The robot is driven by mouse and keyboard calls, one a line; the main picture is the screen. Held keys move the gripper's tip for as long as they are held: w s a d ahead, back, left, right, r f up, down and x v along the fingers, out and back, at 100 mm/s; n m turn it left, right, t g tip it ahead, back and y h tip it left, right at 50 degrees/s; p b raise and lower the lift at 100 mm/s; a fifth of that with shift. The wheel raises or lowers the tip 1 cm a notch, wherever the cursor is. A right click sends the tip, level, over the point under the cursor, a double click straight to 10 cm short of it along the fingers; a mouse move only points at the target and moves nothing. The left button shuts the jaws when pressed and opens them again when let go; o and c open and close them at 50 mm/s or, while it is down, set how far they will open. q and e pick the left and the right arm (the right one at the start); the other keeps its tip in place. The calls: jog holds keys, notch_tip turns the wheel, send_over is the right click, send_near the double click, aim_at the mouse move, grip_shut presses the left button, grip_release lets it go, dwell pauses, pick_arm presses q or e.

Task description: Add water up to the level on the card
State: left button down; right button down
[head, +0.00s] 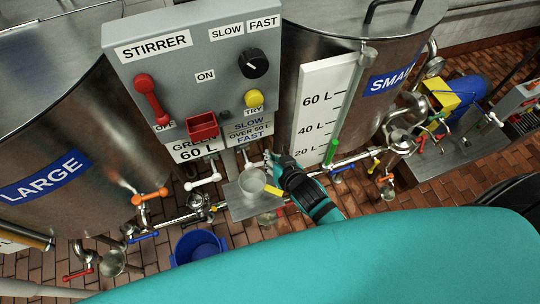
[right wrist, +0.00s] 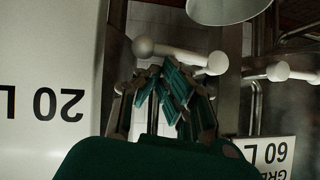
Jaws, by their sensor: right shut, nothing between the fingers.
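The card (head: 196,151) under the grey control box reads "GREEN 60 L", partly hidden by a red holder; it also shows in the right wrist view (right wrist: 270,155). The small tank (head: 412,45) carries a white level board (head: 312,82) marked 20, 40 and 60 L. Green in its sight tube (head: 331,152) appears to top out between 20 and 40 L. My right gripper (head: 272,158) is shut and empty below the box; in the right wrist view its fingertips (right wrist: 168,75) are close to a white-knobbed handle (right wrist: 185,54). I cannot tell whether they touch it. My left gripper is out of view.
The large tank (head: 60,130) stands at left. The control box (head: 200,65) has a red lever, a black knob and a yellow button. Pipes with coloured valve handles, including an orange one (head: 149,196), run low between the tanks. A blue bucket (head: 199,247) stands on the brick floor.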

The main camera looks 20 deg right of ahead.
jog(key=shift+s+d+f+m+y+b, duration=0.1)
jog(key=shift+f+m+y+b, duration=0.1)
jog(key=shift+f+m+y, duration=0.7)
jog(key=shift+d+f+m+y+b, duration=0.15)
jog(key=shift+f+y, duration=0.25)
jog(key=shift+f, duration=1)
dwell(5.7)
